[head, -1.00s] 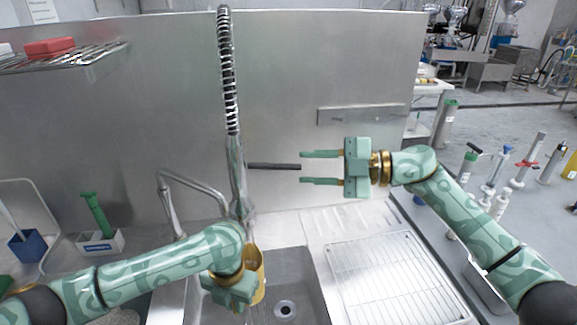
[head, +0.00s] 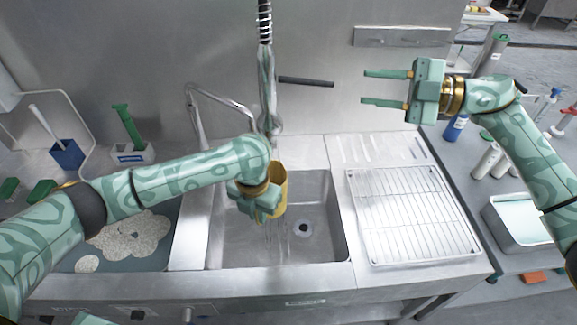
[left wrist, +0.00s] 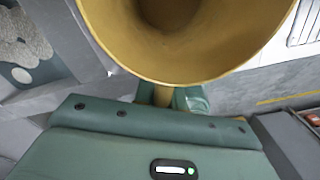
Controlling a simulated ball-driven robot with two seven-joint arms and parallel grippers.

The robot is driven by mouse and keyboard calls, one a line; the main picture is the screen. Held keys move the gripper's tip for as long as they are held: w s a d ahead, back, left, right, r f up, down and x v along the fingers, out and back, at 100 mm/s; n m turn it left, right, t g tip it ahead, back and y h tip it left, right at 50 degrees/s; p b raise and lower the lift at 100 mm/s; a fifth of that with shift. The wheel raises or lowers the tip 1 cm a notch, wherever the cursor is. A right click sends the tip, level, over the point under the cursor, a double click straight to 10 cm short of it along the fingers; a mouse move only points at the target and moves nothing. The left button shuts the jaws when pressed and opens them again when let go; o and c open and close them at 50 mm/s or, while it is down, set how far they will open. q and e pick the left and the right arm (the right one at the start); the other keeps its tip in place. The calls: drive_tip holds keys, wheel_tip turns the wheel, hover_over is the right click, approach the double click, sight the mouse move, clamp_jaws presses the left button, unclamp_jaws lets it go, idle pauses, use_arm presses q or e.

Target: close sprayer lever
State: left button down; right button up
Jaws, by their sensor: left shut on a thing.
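The sprayer (head: 267,88) hangs over the sink, with its dark bar-shaped lever (head: 306,81) sticking out to the right. My right gripper (head: 364,87) is open and empty. Its two fingers point at the lever's free end, with a gap between in the picture. My left gripper (head: 262,210) is shut on a yellow container (head: 280,188) below the sprayer, over the sink. In the left wrist view the container's wide gold mouth (left wrist: 190,70) fills the top. Its handle runs down between the fingers. Faint streaks, perhaps water, show below the container.
The sink basin (head: 325,215) is open below, with a wire rack (head: 412,215) on its right. A curved faucet pipe (head: 215,98) stands left of the sprayer. A white box (head: 133,154) with a green brush and a blue holder (head: 68,154) stand at the left.

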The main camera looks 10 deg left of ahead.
drive_tip(key=shift+f, duration=0.2)
drive_tip(key=c, duration=0.7)
drive_tip(key=s+f, duration=0.1)
drive_tip(key=f, duration=0.1)
drive_tip(key=s+a+f+m, duration=0.1)
drive_tip(key=f, duration=0.2)
drive_tip(key=s+a+f+m+g+y, duration=0.1)
drive_tip(key=s+f, duration=0.1)
drive_tip(key=f, duration=0.1)
drive_tip(key=shift+a, duration=0.15)
clamp_jaws()
drive_tip(key=s+a+f+t+y, duration=0.2)
drive_tip(key=s+f+y, duration=0.1)
drive_tip(key=s+f, duration=0.15)
drive_tip(key=n+t, duration=0.8)
drive_tip(key=t, duration=0.1)
approach(306, 82)
drive_tip(key=a, duration=0.4)
drive_tip(key=shift+w+a+r, duration=0.2)
drive_tip(key=shift+w+r, duration=0.85)
drive_tip(key=shift+w, duration=0.2)
